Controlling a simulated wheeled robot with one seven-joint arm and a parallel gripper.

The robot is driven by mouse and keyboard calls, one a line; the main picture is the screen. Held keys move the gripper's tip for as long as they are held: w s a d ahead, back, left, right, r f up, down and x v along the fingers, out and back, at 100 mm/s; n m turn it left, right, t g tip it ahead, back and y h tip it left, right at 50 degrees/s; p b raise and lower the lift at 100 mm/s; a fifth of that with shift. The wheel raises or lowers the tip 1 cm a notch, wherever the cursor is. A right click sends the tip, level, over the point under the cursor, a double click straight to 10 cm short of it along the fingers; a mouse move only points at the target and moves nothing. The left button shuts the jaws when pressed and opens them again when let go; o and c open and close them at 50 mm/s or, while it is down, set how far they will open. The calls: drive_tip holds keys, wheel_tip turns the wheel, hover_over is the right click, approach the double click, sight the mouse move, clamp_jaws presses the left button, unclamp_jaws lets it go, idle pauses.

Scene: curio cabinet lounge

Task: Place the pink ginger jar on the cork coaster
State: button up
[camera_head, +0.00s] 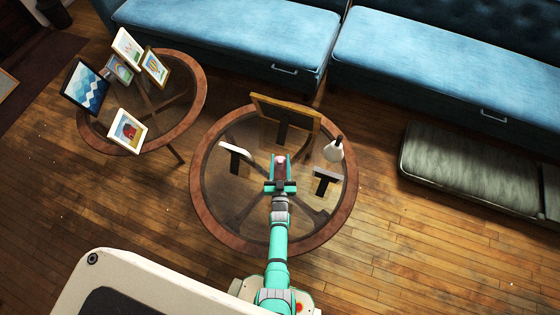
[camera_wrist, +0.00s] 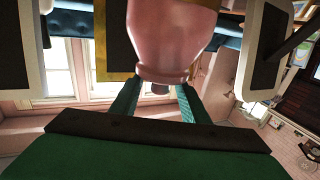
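The pink ginger jar (camera_wrist: 172,40) fills the upper middle of the wrist view, which looks upside down. In the head view the jar (camera_head: 281,160) shows as a small pale pink top between my fingers. My gripper (camera_head: 281,163) is over the middle of the round glass table (camera_head: 203,205). In the wrist view its two green fingers (camera_wrist: 160,88) reach either side of the jar's narrow upper end and appear closed on it. The jar's base is out of view, so contact with the table cannot be told. I cannot make out the cork coaster.
A large wooden-framed picture (camera_head: 285,113) stands at the table's back. Smaller white-edged frames stand left (camera_head: 235,152) and right (camera_head: 326,174) of my gripper. A white object (camera_head: 333,150) is at the right rim. A side table (camera_head: 190,120) with several pictures stands left.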

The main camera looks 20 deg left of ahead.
drive_tip(key=shift+s+r, duration=0.1)
drive_tip(key=shift+r, duration=0.05)
drive_tip(key=s+d+r+m+h, duration=0.15)
drive_tip(key=s+d, duration=0.35)
drive_tip(key=s, duration=0.5)
drive_tip(key=s+d+r+n, duration=0.1)
drive_tip(key=s+d+r, duration=0.25)
drive_tip(key=s, duration=0.55)
drive_tip(key=s+d+r+m+h, duration=0.1)
drive_tip(key=s+d+r, duration=0.1)
drive_tip(key=s+r, duration=0.3)
drive_tip(key=s+d+r+m+g+h, duration=0.1)
drive_tip(key=s+r, duration=0.4)
drive_tip(key=r, duration=0.8)
drive_tip(key=s+d+r+m+h, duration=0.1)
drive_tip(key=s+d+r+h, duration=0.1)
drive_tip(key=s+d+r, duration=0.3)
wheel_tip(320, 180, up, 5)
drive_tip(key=shift+s+f+g, duration=0.15)
drive_tip(key=shift+s+g, duration=0.15)
drive_tip(key=shift+s, duration=0.25)
drive_tip(key=shift+s+d, duration=0.1)
drive_tip(key=shift+d, duration=0.05)
